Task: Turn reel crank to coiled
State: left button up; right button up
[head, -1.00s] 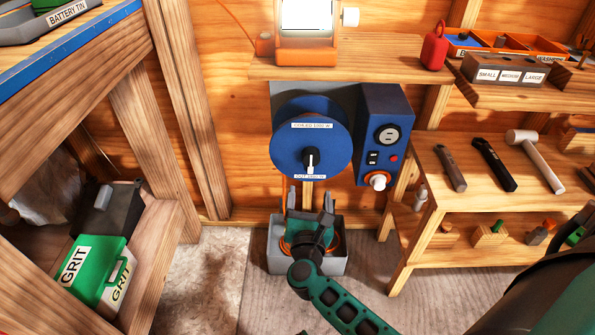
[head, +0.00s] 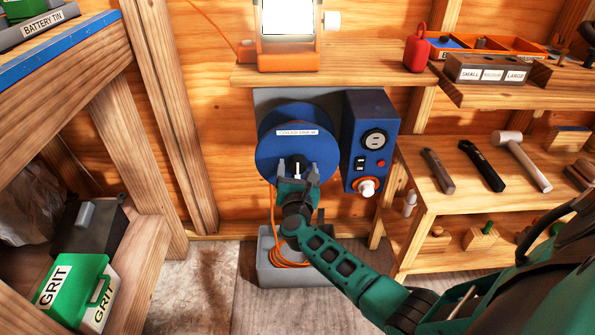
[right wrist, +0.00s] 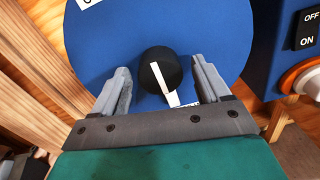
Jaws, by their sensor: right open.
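The blue reel (head: 297,144) is a round disc mounted on the wall below the shelf, with a white label near its top. Its crank is a black knob with a white pointer line, partly hidden behind my gripper in the head view; it shows clearly in the right wrist view (right wrist: 160,68). My right gripper (head: 297,170) is open in front of the reel's lower part. In the right wrist view its two grey fingers (right wrist: 160,88) stand on either side of the knob, with a gap on each side. My left gripper is not in view.
A blue box with switches and an orange-ringed white knob (head: 367,187) stands right of the reel. A grey bin (head: 300,275) with orange cord is below. A shelf (head: 350,75) with an orange lamp is above. Shelves with tools (head: 490,170) are at right.

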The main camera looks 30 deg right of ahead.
jog(key=c, duration=1)
jog(key=shift+c, duration=0.2)
